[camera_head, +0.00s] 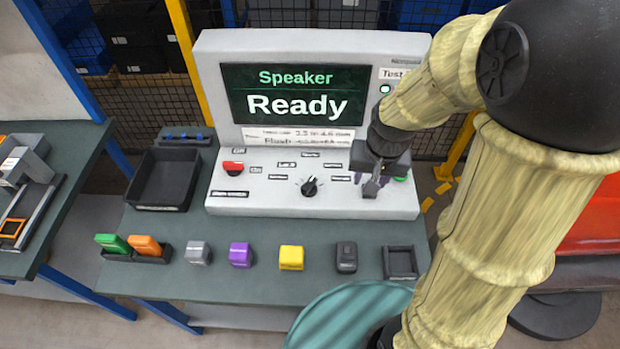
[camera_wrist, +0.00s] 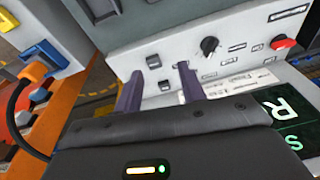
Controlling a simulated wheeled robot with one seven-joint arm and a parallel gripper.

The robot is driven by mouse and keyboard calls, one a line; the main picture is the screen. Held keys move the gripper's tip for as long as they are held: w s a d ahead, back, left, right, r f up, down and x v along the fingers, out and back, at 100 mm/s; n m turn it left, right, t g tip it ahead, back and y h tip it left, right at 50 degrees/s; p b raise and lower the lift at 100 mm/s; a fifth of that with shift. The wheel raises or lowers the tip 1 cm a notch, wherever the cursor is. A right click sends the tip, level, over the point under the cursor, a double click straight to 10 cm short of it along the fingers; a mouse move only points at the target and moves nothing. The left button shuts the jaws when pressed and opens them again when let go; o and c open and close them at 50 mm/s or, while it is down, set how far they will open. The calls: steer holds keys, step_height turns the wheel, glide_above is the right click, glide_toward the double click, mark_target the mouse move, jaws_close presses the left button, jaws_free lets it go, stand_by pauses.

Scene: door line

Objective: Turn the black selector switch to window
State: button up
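The black selector switch (camera_head: 310,187) is a round knob on the sloping front panel of the grey test console (camera_head: 245,200). Small labels surround it, too small to read for certain, so I cannot tell which one says window. The knob also shows in the wrist view (camera_wrist: 208,46), above and right of the fingers. The screen (camera_head: 296,95) reads "Speaker" and "Ready". My gripper (camera_head: 371,186) hangs over the panel's right part, to the right of the knob and apart from it. In the wrist view its two purple fingers (camera_wrist: 158,86) are spread with nothing held between them.
A red button (camera_head: 233,168) sits at the panel's left and a green one (camera_head: 400,178) is partly hidden at its right. A black tray (camera_head: 163,180) stands left of the console. Coloured blocks, including a yellow one (camera_head: 291,258), line the table (camera_head: 220,284) in front.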

steer(key=w+a+m+g+p, duration=0.1)
steer(key=w+a+m+p, duration=0.15)
steer(key=w+a, duration=0.5)
steer(key=m+g, duration=0.1)
steer(key=m, duration=0.1)
glide_above(310, 181)
step_height(310, 181, down, 3)
steer(key=shift+f, duration=0.1)
step_height(310, 181, down, 17)
steer(key=p, duration=0.5)
steer(key=shift+f, duration=0.15)
